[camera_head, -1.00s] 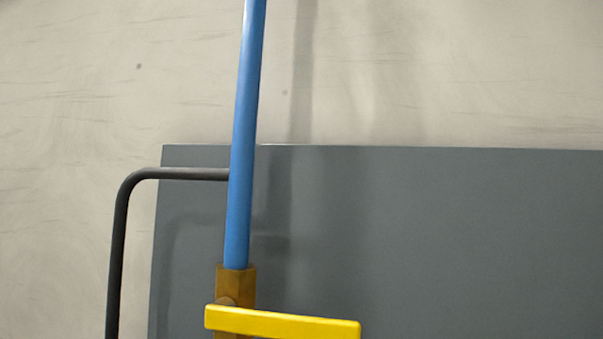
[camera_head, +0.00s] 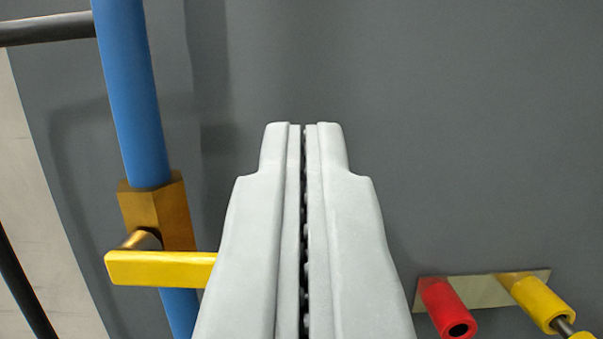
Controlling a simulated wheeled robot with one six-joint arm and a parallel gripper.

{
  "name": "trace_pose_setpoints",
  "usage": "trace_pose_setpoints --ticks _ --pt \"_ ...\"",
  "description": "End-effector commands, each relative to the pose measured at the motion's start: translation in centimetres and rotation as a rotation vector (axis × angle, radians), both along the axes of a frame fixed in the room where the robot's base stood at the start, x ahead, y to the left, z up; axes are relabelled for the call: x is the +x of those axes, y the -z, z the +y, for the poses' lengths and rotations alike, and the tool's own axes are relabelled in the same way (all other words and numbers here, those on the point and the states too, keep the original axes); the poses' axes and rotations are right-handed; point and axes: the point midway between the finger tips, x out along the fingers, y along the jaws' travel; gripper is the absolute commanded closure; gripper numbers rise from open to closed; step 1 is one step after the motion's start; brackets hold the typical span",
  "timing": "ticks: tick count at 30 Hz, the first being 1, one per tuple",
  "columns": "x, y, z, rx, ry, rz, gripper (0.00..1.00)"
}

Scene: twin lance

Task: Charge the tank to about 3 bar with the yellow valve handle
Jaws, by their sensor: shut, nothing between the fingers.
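The yellow valve handle (camera_head: 160,268) sits crosswise on a brass valve body (camera_head: 158,212) on a blue pipe (camera_head: 132,90), at the left. The handle points right, roughly level, and its right end is hidden behind my gripper. My gripper (camera_head: 303,130) is in the middle of the view, its two pale grey fingers shut together with nothing held. It is in front of and to the right of the valve; I cannot tell whether it touches the handle. No tank or pressure gauge shows.
A grey panel (camera_head: 450,120) fills most of the background. At the lower right, a red cylindrical fitting (camera_head: 447,308) and a yellow one (camera_head: 540,302) sit on a metal plate (camera_head: 475,290). A dark bent pipe (camera_head: 50,28) runs at the left, joining the blue pipe.

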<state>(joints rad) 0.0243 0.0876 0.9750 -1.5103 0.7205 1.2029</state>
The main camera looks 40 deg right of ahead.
Motion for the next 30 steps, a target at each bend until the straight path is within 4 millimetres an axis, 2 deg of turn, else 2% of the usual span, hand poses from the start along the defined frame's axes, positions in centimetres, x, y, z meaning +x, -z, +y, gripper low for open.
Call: trace_pose_setpoints --ticks 5,21,30 --pt "0.8 -0.3 -0.9 0.000 0.001 0.000 1.00" --pt "0.8 3.3 -0.8 -0.001 0.001 0.002 1.00" --pt "0.9 3.7 -0.8 0.000 0.000 0.001 1.00"
